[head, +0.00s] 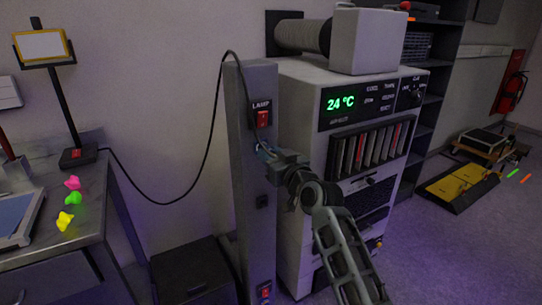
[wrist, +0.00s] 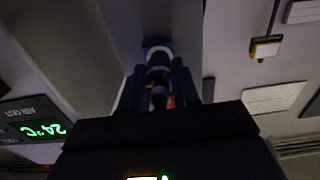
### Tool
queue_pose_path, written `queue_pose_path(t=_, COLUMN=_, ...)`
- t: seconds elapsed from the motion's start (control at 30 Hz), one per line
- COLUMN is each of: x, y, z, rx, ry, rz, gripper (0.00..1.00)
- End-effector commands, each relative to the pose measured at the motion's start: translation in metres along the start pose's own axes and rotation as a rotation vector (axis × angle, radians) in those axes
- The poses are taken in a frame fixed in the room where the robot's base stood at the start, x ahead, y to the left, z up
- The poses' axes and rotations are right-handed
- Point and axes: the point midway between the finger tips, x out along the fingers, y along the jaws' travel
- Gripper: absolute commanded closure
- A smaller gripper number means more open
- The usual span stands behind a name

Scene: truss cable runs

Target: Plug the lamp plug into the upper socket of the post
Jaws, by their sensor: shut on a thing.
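The grey post (head: 252,228) stands upright in mid-picture, with a LAMP label and a red switch (head: 262,118) near its top. My gripper (head: 268,152) is at the post's face just below that switch, shut on the lamp plug (wrist: 159,76). My gripper hides the upper socket in the head view. A lower socket (head: 262,201) is bare. The lamp (head: 78,157) stands on the left table, its black cable (head: 205,152) looping to the post.
A grey cabinet (head: 300,235) with a 24 °C display stands close right of the post. The table (head: 95,222) at left holds coloured lumps (head: 65,221). A dark box (head: 190,270) stands on the floor left of the post. Floor at right is partly clear.

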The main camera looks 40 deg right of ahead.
Motion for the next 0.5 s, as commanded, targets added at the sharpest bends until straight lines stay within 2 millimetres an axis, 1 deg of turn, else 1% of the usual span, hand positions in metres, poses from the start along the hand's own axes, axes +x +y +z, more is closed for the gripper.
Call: queue_pose_path(t=0.5, x=0.0031, y=0.0001, z=0.0002, rx=-0.001, ry=0.001, rz=0.0, gripper=1.0)
